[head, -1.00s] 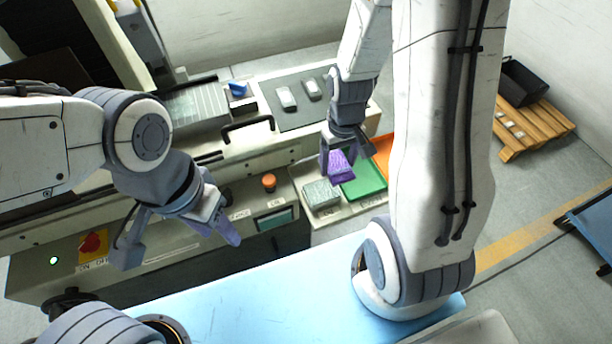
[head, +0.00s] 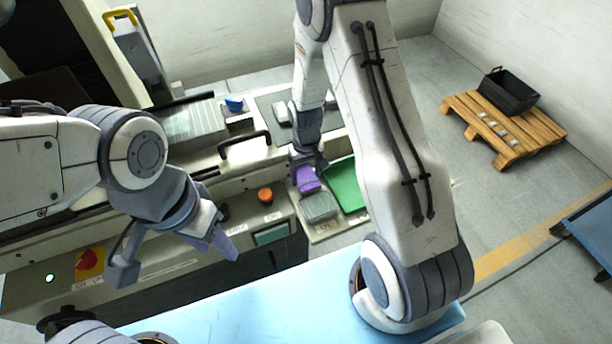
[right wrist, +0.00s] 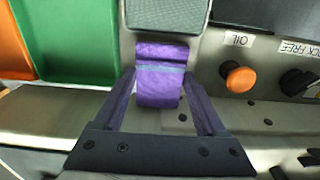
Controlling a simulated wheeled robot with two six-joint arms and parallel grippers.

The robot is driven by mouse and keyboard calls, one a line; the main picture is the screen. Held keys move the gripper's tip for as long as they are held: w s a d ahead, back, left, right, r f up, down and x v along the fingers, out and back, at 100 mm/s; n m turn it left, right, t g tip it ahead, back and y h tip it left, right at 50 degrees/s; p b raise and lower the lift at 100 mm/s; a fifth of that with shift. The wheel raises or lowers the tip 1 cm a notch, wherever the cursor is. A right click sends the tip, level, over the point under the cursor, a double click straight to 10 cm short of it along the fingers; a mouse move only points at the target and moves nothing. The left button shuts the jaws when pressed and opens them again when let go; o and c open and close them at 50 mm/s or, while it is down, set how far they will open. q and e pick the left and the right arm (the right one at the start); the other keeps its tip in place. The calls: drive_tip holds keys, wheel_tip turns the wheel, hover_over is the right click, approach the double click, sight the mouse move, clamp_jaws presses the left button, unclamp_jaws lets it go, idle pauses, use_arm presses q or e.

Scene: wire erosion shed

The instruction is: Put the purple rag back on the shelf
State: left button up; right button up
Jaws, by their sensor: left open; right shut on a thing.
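The purple rag (head: 307,181) is a small folded bundle in my right gripper (head: 306,168). In the right wrist view the rag (right wrist: 160,85) sits between the two fingers, beside a grey textured block (right wrist: 165,13) and over the pale ledge (right wrist: 120,122). I cannot tell whether the rag touches that surface. My left gripper (head: 180,252) is open and empty, in front of the machine at left, away from the rag. No surface is clearly marked as the shelf; a pale ledge carries the block and coloured trays.
A green tray (head: 344,186) lies right of the grey block. An orange tray (right wrist: 12,50) shows in the right wrist view. An orange knob (head: 265,195) marked OIL stands left of the rag. A black bin (head: 509,92) sits on a wooden pallet (head: 545,132) at right.

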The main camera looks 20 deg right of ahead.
drive_tip(key=shift+f, duration=0.9)
drive_tip(key=shift+f, duration=0.2)
drive_tip(key=o, duration=1.1)
drive_tip(key=shift+o, duration=0.2)
drive_tip(key=shift+r, duration=0.1)
